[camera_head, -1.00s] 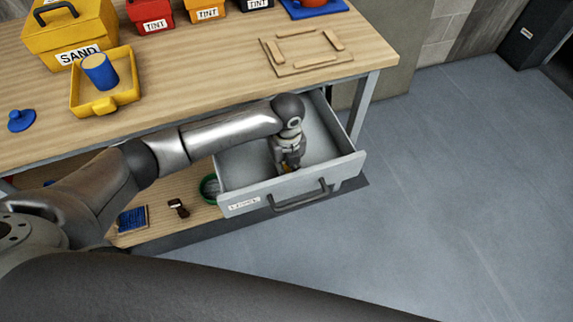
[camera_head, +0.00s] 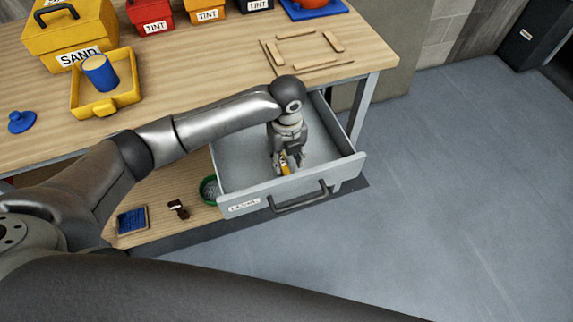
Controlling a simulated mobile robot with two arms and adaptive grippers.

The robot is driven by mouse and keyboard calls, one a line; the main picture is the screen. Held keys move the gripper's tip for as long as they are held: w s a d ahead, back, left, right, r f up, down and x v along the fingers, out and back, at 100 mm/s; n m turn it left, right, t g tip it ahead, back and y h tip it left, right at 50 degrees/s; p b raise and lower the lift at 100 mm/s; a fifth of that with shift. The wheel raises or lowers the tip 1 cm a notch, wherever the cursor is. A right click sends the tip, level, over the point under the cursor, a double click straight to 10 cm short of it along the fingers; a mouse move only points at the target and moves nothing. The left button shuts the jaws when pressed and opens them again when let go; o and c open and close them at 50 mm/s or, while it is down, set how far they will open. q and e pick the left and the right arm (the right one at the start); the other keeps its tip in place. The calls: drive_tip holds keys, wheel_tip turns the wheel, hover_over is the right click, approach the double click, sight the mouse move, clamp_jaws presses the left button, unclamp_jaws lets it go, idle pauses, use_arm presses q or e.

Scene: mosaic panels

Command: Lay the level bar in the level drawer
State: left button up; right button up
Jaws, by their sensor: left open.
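The level drawer (camera_head: 235,172) is pulled out from under the table, a grey open box with a dark handle and a white label on its front. My left gripper (camera_head: 286,168) points down inside the drawer and is open. The level bar (camera_head: 285,166), a small yellow piece from this view, shows at the fingertips, low in the drawer. The fingers and wrist hide most of it, and I cannot tell whether they touch it. My right gripper is not in view.
On the table (camera_head: 190,105) stand a yellow sand box (camera_head: 75,30), a yellow tray (camera_head: 105,102) with a blue cylinder, several tint boxes and a wooden frame (camera_head: 305,48). A lower shelf holds a blue brush-like block (camera_head: 132,220) and a green bowl (camera_head: 208,190). The floor at right is clear.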

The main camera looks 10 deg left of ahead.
use_arm(q)
wheel_tip(320, 180, up, 7)
idle(0.3)
idle(0.5)
